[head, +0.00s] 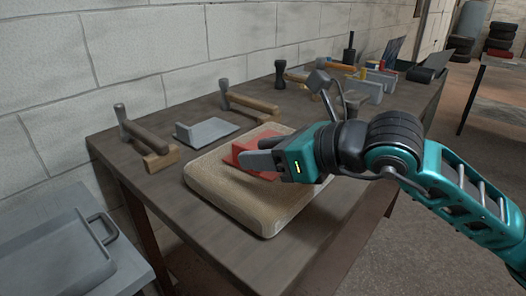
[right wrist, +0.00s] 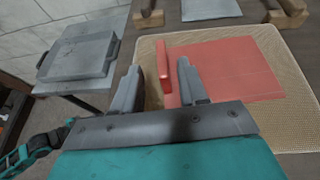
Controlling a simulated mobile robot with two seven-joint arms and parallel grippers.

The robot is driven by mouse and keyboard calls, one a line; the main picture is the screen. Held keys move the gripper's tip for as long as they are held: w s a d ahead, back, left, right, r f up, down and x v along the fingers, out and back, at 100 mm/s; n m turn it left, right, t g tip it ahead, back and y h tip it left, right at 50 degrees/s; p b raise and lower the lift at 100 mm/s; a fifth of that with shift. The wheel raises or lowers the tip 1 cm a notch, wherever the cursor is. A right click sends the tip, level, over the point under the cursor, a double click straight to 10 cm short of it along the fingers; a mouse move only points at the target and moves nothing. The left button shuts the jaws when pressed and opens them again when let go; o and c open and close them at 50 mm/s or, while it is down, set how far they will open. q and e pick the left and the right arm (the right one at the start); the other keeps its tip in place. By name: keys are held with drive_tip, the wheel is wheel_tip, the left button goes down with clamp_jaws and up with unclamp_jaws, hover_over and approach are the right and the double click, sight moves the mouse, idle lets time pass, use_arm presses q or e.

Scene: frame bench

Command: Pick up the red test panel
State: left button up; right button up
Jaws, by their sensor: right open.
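The red test panel (head: 265,136) lies on a tan padded block (head: 225,197) on the bench; part of it is hidden behind my right gripper in the head view. In the right wrist view the panel (right wrist: 235,70) is a flat red sheet with an upright red ridge (right wrist: 164,62) along its left edge. My right gripper (head: 256,152) is open over the panel. In the wrist view its fingers (right wrist: 160,68) stand apart, one on each side of the ridge; contact cannot be told.
Hammers (head: 140,132), a grey angled plate (head: 206,131) and several other tools stand along the wall side of the bench (head: 150,183). A grey tray (head: 60,262) with a handle sits on a lower surface at the left. The bench's front left is bare.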

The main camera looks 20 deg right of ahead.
sight(234, 154)
drive_tip(key=x, duration=0.4)
drive_tip(key=shift+w, duration=0.2)
drive_tip(key=shift+c, duration=0.2)
drive_tip(key=shift+d, duration=0.1)
clamp_jaws()
